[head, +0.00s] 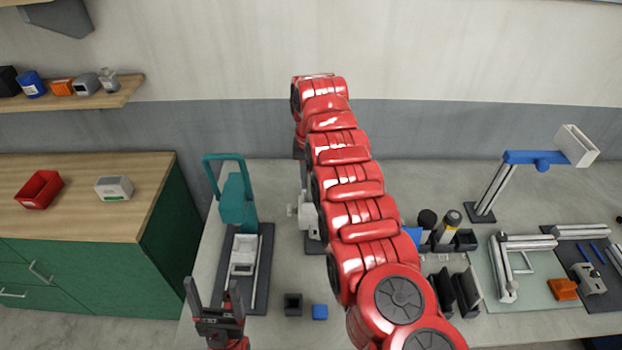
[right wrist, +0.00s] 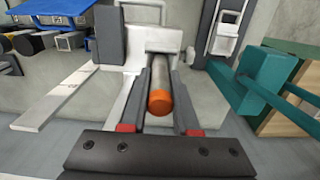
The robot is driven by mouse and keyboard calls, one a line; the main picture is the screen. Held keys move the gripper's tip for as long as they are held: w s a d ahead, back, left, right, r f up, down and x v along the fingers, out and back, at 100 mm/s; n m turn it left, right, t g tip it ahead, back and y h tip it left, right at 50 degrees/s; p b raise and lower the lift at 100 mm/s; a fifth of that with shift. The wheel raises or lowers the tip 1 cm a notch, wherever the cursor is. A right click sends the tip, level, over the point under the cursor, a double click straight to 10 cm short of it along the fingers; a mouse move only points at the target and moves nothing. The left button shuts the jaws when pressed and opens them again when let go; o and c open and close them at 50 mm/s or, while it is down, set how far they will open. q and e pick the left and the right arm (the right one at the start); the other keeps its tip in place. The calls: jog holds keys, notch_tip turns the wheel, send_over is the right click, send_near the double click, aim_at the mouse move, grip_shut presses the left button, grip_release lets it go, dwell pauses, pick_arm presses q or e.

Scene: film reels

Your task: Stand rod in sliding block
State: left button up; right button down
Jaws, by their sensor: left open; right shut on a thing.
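My right gripper (right wrist: 160,85) is shut on a metallic rod (right wrist: 158,78) with an orange end (right wrist: 160,102). The orange end points toward the wrist camera; the far end is hard to make out against a pale block-like part (right wrist: 163,38). In the head view my red right arm hides this gripper and the rod. A pale piece (head: 243,255) on a dark plate beside the teal frame (head: 236,200) may be the sliding block; I cannot be sure.
A black box (head: 293,304) and a blue block (head: 320,312) lie near the table's front. Black holders (head: 465,290), a blue-topped lamp-like stand (head: 530,158) and metal bars on a mat (head: 505,265) fill the right side. A green cabinet (head: 170,220) stands left.

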dwell(0.4)
jog(key=shift+b, duration=0.55)
jog(key=shift+f+b, duration=0.5)
jog(key=shift+f, duration=0.2)
jog(key=c, duration=0.9)
grip_release()
jog(key=shift+c, duration=0.2)
jog(key=shift+r, duration=0.15)
